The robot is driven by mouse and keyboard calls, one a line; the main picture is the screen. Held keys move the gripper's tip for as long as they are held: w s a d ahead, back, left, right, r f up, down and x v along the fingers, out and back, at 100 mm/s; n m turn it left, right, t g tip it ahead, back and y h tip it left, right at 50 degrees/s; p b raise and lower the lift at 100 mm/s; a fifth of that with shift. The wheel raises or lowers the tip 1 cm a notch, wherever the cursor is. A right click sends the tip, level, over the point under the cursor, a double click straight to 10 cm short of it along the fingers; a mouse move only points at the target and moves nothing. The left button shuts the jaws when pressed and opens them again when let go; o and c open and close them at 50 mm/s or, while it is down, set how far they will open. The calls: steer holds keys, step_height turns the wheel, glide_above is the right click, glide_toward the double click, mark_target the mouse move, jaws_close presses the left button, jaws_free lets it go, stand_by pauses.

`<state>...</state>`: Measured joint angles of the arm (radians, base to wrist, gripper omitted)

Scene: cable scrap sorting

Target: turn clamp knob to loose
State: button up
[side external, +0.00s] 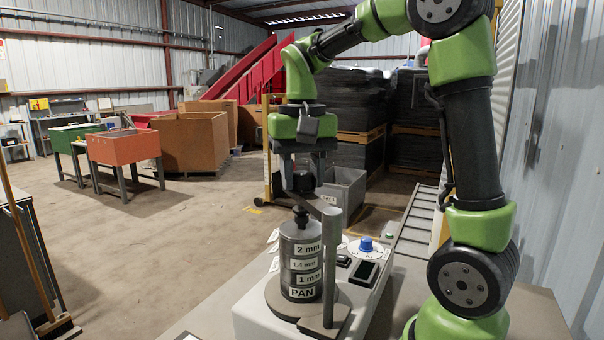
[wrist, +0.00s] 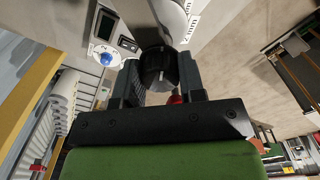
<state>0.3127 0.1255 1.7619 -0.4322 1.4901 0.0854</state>
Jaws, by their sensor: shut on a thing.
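A grey sieve stack (side external: 302,262) labelled 2 mm, 1.4 mm, 1 mm and PAN stands upright on the shaker base (side external: 282,306), with a dark peaked top. My gripper (side external: 304,184) points down above the stack, with a dark thing between its fingers. In the wrist view, my gripper (wrist: 158,88) is shut on a black clamp knob (wrist: 157,66) with a pale mark on its face. The fingers sit on either side of it. I cannot tell from these views which way the mark reads as tight or loose.
A grey post (side external: 331,268) stands close to the right of the stack. A blue dial (side external: 365,244) and a dark display (side external: 365,273) are on the panel to the right. A grey bin (side external: 345,190) stands behind. Open floor lies to the left.

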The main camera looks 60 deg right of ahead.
steer(key=shift+n, duration=0.3)
steer(key=n, duration=1.1)
steer(key=shift+d+n, duration=0.1)
steer(key=shift+n, duration=0.3)
stand_by(0.4)
steer(key=o, duration=0.9)
steer(key=shift+o, duration=0.2)
